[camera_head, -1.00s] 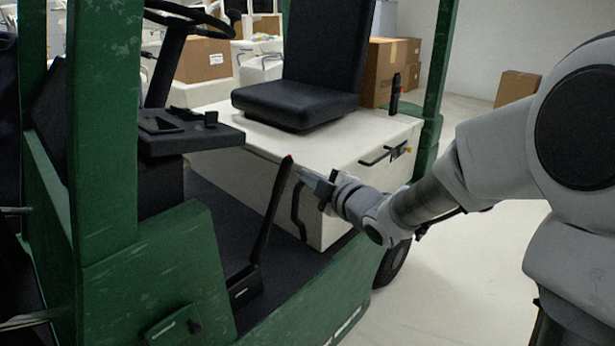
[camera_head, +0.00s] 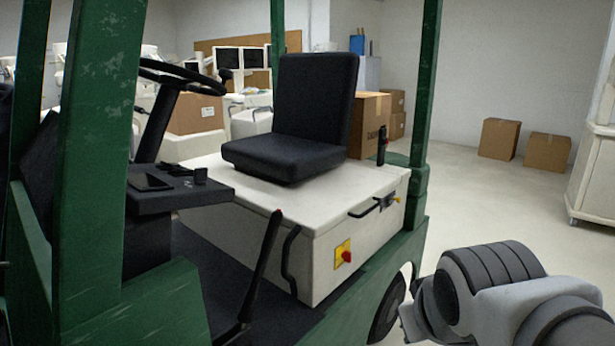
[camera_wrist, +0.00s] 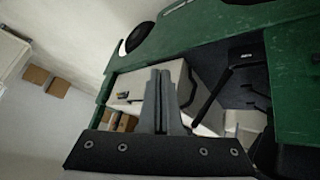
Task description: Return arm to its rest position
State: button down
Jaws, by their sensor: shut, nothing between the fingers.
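My gripper (camera_wrist: 160,75) shows in the wrist view with its two grey fingers together and nothing between them. It is clear of the green forklift, which lies beyond it in that view. In the head view my arm (camera_head: 500,295) is folded low at the right, beside the forklift's rear wheel (camera_head: 388,308); the gripper's fingers cannot be made out there.
The green forklift (camera_head: 95,150) fills the left and middle, with a black seat (camera_head: 305,110), a white seat base (camera_head: 330,235) and a red knob on a yellow plate (camera_head: 342,255). Cardboard boxes (camera_head: 547,151) stand at the back right. Pale floor between is clear.

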jog(key=s+f+m+g+y, duration=0.1)
jog(key=s+m+g, duration=0.1)
jog(key=s, duration=0.5)
notch_tip(320, 180, up, 12)
jog(key=p, duration=1.2)
jog(key=shift+w+a, duration=0.3)
jog(key=shift+a, duration=0.1)
jog(key=shift+a, duration=0.2)
